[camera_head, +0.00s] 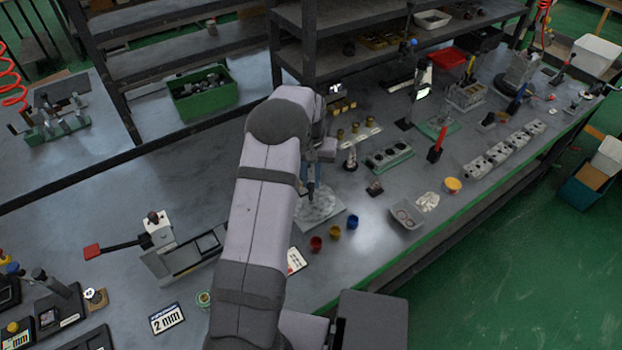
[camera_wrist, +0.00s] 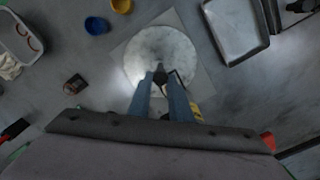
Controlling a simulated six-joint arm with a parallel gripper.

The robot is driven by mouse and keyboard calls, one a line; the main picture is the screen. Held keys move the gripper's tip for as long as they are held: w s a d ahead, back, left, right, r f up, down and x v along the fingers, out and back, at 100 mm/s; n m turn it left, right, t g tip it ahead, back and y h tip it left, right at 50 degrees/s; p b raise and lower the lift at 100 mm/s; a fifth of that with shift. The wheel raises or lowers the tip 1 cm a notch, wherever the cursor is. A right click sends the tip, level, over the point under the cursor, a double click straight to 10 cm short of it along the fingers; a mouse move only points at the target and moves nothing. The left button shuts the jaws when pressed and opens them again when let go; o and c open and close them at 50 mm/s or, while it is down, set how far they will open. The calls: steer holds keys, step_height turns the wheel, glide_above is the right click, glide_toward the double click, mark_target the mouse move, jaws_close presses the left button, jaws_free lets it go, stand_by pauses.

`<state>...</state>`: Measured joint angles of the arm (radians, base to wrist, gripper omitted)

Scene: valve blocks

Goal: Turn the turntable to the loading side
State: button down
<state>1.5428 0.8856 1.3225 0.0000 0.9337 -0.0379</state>
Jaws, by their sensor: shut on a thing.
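The turntable (camera_wrist: 150,45) is a round, pale grey disc on a square grey plate, seen in the wrist view. It also shows in the head view (camera_head: 318,208), partly hidden by my arm. A small dark knob (camera_wrist: 160,70) stands near the disc's lower middle in the wrist view. My gripper (camera_wrist: 160,84) reaches over the disc, with its two blue-grey fingers shut on this knob. In the head view my gripper (camera_head: 311,188) points down at the disc. I cannot tell which side of the turntable is the loading side.
A red cup (camera_head: 316,243), a yellow cup (camera_head: 335,232) and a blue cup (camera_head: 353,222) stand in front of the turntable. A grey tray (camera_wrist: 236,32) lies beside it. A grey bin (camera_head: 407,214) is farther right.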

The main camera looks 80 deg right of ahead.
steer(key=shift+m, duration=0.4)
steer(key=shift+s+r+m+b, duration=0.1)
steer(key=shift+m+b, duration=0.25)
steer(key=shift+m, duration=5.15)
steer(key=shift+s+m+b, duration=0.1)
steer(key=shift+m+b, duration=0.25)
steer(key=shift+m, duration=2.55)
steer(key=shift+a+m, duration=0.15)
steer(key=shift+m, duration=2.85)
steer(key=c, duration=1.6)
jaws_free()
steer(key=shift+r, duration=0.1)
steer(key=shift+r+b, duration=1.15)
steer(key=shift+r, duration=2.4)
